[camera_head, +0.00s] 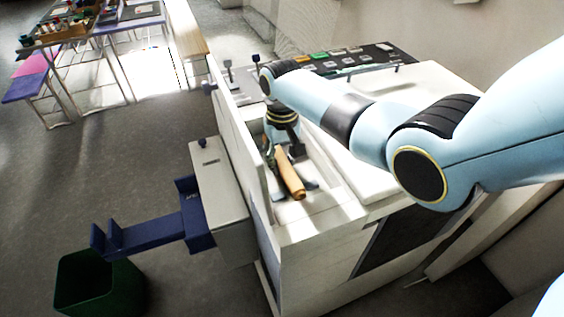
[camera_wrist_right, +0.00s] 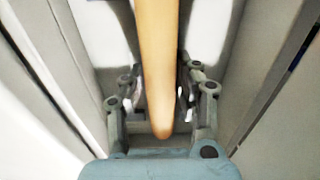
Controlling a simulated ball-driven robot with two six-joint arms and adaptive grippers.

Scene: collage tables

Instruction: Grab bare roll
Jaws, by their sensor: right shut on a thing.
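The bare roll (camera_head: 290,176) is a plain tan wooden cylinder. In the head view it lies slanted over the white machine's narrow trough, its near end toward me. My right gripper (camera_head: 285,170) reaches down to it from my light-blue arm and is shut around it. In the right wrist view the roll (camera_wrist_right: 158,60) runs up the middle of the picture, between the two fingers of the right gripper (camera_wrist_right: 160,90). I cannot tell whether the roll still touches the trough. My left gripper is not in view.
A white panel (camera_head: 240,140) stands along the trough's left side. A control panel (camera_head: 350,60) with buttons is at the back. A grey box (camera_head: 222,195) with a navy chute (camera_head: 150,228) is at the left, above a dark green bin (camera_head: 98,285). Tables stand far left; grey floor is open between.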

